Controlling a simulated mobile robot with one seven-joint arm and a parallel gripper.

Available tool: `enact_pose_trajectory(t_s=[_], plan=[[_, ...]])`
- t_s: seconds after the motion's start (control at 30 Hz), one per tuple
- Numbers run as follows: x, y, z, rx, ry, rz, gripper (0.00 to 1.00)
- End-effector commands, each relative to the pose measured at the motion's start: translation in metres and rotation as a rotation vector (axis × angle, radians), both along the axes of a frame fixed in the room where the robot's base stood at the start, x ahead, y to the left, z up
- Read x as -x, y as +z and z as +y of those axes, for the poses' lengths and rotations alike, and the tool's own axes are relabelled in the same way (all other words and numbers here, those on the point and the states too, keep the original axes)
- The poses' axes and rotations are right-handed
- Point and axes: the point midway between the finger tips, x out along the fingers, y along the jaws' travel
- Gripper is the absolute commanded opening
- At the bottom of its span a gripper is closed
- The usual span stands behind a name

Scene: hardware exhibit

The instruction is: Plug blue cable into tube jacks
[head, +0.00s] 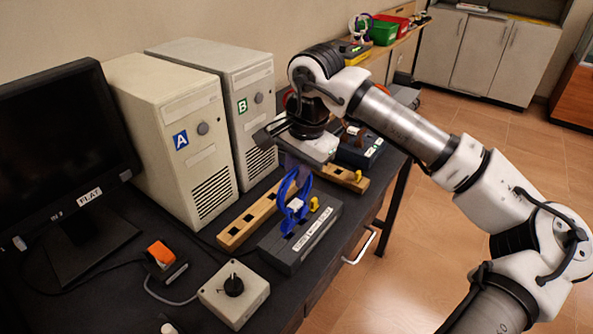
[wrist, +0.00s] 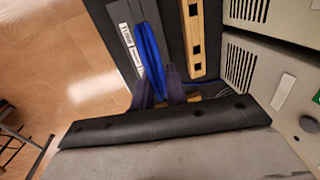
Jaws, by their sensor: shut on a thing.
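The blue cable (head: 288,190) forms an upright loop over a long dark grey box (head: 290,262) with a white label. In the wrist view the cable (wrist: 151,52) runs along that box, whose label (wrist: 128,45) appears to read "TUBE". My gripper (head: 299,167) is above the box, shut on the upper part of the blue cable. In the wrist view its two fingers (wrist: 158,90) stand at the cable's near end. The jacks are too small or covered to make out, and I cannot tell whether either cable end is seated.
A wooden strip with square holes (head: 234,236) lies beside the box. Towers A (head: 160,110) and B (head: 262,125) stand behind, with a monitor (head: 50,130) at left. A knob box (head: 232,308) and orange switch (head: 161,253) are in front. Another dark box (head: 362,152) is beyond my gripper.

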Motion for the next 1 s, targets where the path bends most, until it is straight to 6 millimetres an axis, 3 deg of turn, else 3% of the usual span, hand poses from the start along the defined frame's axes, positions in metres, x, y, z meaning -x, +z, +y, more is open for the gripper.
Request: enact_pose_trajectory(t_s=[1.0], plan=[[-0.0002, -0.0049, 0.0003, 0.005, 0.001, 0.004, 0.0]])
